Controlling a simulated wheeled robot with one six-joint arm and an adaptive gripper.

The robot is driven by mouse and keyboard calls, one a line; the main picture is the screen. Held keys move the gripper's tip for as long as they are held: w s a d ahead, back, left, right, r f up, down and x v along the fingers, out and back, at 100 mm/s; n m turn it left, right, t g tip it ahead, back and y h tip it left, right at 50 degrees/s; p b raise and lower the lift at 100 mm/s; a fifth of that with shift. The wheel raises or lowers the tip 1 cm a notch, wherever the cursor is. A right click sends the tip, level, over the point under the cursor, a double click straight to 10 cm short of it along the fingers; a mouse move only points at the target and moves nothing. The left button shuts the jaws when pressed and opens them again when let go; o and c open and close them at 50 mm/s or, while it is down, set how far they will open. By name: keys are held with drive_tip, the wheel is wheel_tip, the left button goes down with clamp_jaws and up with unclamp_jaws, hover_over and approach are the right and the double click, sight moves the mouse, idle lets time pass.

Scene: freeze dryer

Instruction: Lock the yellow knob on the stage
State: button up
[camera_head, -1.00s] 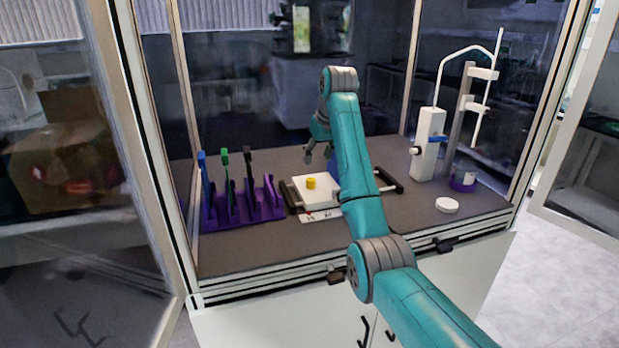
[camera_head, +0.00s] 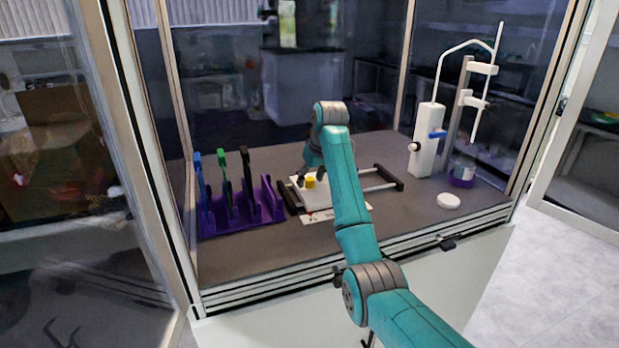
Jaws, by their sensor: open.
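The yellow knob (camera_head: 310,182) is a small upright cylinder on the white stage (camera_head: 318,200). The stage has black end bars and metal rods, and my arm covers part of it. My gripper (camera_head: 312,180) is open, with its dark fingers low over the stage. One finger shows left of the knob and the other to its right, close around it. I cannot tell whether the fingers touch the knob.
A purple rack (camera_head: 240,211) with blue, green and black tools stands left of the stage. At right are a white device (camera_head: 428,140), a metal stand, a purple-based jar (camera_head: 462,175) and a white round lid (camera_head: 448,201). Cabinet frame posts border both sides.

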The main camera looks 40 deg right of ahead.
clamp_jaws()
drive_tip(key=shift+m, duration=0.3)
drive_tip(key=m, duration=0.1)
drive_tip(key=m+h, duration=0.1)
drive_tip(key=m, duration=0.1)
drive_tip(key=shift+a+m+g+h, duration=0.1)
drive_tip(key=shift+m+g+h, duration=0.2)
drive_tip(key=m+g+h, duration=0.1)
drive_tip(key=m, duration=0.3)
drive_tip(key=shift+m, duration=0.3)
drive_tip(key=m, duration=0.2)
drive_tip(key=m+g+h, duration=0.1)
drive_tip(key=m, duration=0.1)
drive_tip(key=shift+w+g, duration=0.1)
drive_tip(key=shift+g, duration=0.2)
drive_tip(key=m+g, duration=0.1)
drive_tip(key=m, duration=0.4)
drive_tip(key=shift+g+h, duration=0.3)
drive_tip(key=shift+g, duration=0.1)
